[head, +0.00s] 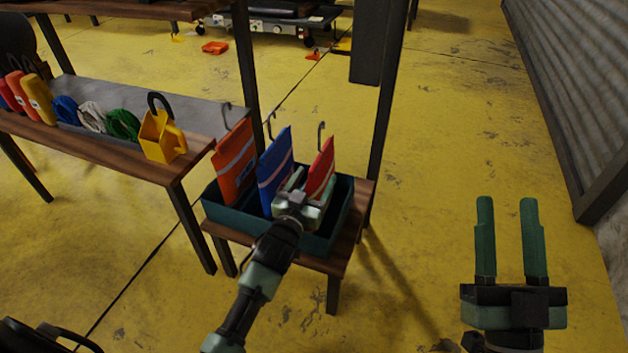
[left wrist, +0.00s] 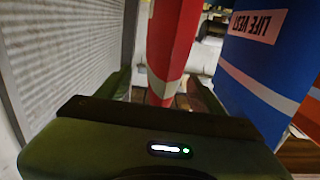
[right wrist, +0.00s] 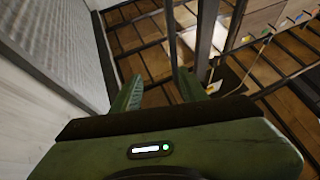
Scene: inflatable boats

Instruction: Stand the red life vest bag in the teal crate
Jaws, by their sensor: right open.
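The red life vest bag (head: 321,170) has a white stripe and stands roughly upright at the right end of the teal crate (head: 342,207), beside the blue bag (head: 275,172). Its lower part is hidden by my left gripper and the crate. My left gripper (head: 307,187) is over the crate at the red bag. In the left wrist view, the red bag (left wrist: 172,45) is between the open fingers, with a gap visible on its left side. My right gripper (head: 507,205) is open and empty over the yellow floor, right of the crate.
An orange bag (head: 235,165) stands at the crate's left end. The crate is on a small wooden stand (head: 345,250). A long bench (head: 110,150) at left bears a yellow holder (head: 160,137) and coiled ropes. A dark post rises behind the crate. Floor to the right is clear.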

